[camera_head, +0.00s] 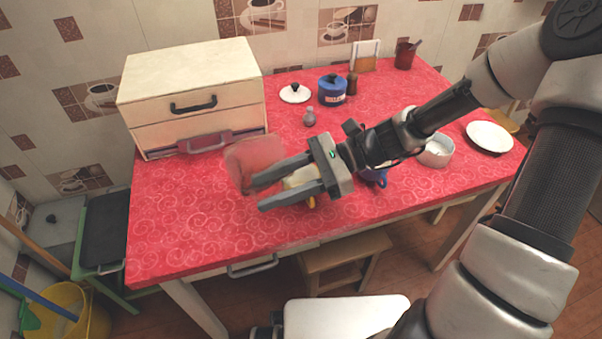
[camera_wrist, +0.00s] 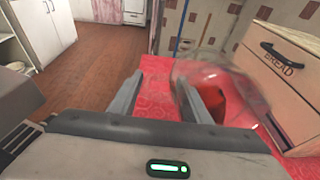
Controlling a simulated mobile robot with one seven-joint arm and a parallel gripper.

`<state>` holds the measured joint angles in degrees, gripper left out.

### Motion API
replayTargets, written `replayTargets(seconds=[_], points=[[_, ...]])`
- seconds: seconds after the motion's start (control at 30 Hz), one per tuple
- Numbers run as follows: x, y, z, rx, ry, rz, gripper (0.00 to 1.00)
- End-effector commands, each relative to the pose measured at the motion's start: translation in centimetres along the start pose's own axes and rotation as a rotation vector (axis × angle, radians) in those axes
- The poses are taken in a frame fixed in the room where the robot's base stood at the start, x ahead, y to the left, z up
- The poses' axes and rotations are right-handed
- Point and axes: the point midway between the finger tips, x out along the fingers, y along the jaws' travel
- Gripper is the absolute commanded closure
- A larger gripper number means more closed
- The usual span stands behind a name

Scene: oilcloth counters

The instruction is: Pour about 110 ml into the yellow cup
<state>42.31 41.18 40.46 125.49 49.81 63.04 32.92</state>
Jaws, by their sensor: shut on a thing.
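A clear see-through vessel (camera_head: 252,160), blurred, is at my gripper's fingertips, raised at a slant above the red cloth; its outline is hard to make out. In the wrist view the vessel (camera_wrist: 222,70) lies beside and behind the right finger, with a darker red patch inside. My gripper (camera_head: 260,193) is shut on it; the exact contact is not clear, and the fingers (camera_wrist: 162,85) stand apart. A pale yellow thing (camera_head: 300,178), likely the yellow cup, shows between and below the fingers, largely hidden by them. Any liquid level is not readable.
A cream bread box (camera_head: 190,75) stands at the back left, close to the vessel. A blue mug (camera_head: 375,177) is partly under my wrist. The front left cloth is clear.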

Motion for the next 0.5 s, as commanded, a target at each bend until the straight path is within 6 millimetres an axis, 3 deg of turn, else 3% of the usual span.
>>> replayTargets(seconds=[0.5], points=[[-0.81,-0.02,0.29,-0.003,-0.066,0.001,1.0]])
